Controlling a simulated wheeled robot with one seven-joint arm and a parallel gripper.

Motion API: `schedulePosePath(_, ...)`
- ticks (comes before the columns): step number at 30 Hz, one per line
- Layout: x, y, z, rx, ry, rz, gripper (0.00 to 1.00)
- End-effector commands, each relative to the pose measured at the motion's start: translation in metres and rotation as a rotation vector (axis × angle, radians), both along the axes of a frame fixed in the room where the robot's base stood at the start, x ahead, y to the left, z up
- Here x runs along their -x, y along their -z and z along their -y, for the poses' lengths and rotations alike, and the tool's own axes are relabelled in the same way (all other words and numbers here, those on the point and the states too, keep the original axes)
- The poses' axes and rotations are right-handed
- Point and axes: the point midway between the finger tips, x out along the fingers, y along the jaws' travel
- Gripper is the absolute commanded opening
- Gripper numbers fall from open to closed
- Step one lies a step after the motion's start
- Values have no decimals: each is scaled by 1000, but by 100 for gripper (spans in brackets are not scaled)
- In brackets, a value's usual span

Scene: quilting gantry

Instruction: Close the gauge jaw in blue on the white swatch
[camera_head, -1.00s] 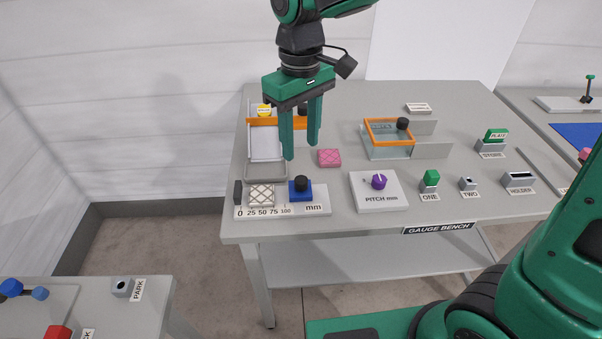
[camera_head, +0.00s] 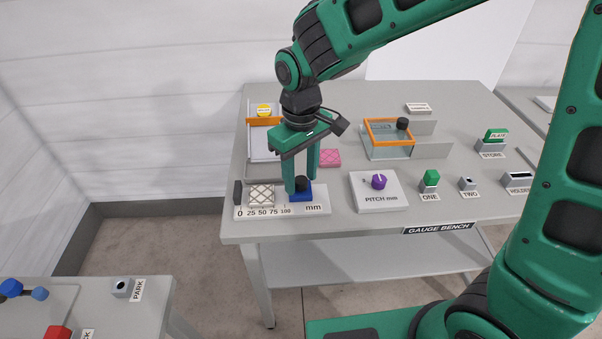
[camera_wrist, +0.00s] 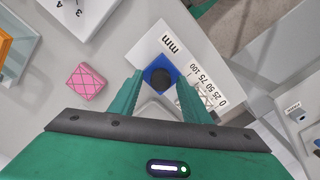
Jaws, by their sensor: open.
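The blue gauge jaw (camera_head: 301,194) with its black knob (camera_head: 302,183) sits on the white mm scale (camera_head: 322,199), right of the white swatch. The white swatch (camera_head: 261,195), with a dark diamond pattern, lies at the scale's zero end beside the dark fixed stop (camera_head: 238,191). A gap shows between swatch and blue jaw. My gripper (camera_head: 301,189) is open, pointing down, with its fingers at the black knob. In the wrist view the knob (camera_wrist: 160,78) appears between the open fingers (camera_wrist: 160,95); contact cannot be told. The swatch is partly hidden there by a finger.
A pink swatch (camera_head: 329,158) lies behind the scale. The pitch dial box (camera_head: 378,198) with a purple knob stands to the right. An orange-framed clear box (camera_head: 388,146) and an orange-edged tray (camera_head: 262,121) are farther back. The bench front edge is close.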

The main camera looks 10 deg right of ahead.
Motion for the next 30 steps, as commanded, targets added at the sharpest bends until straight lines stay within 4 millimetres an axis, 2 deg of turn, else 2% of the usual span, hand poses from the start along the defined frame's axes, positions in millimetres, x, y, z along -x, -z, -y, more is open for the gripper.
schedulePosePath(2, 0, 0, 0, 0, 0, 0, 43)
schedulePosePath(6, 0, 0, 0, 0, 0, 0, 12)
schedulePosePath(14, 0, 0, -6, 1, -1, -1, 12)
schedulePosePath(22, -2, 0, -50, -1, -2, 1, 12)
schedulePosePath(30, -2, -1, -53, -1, 0, 2, 12)
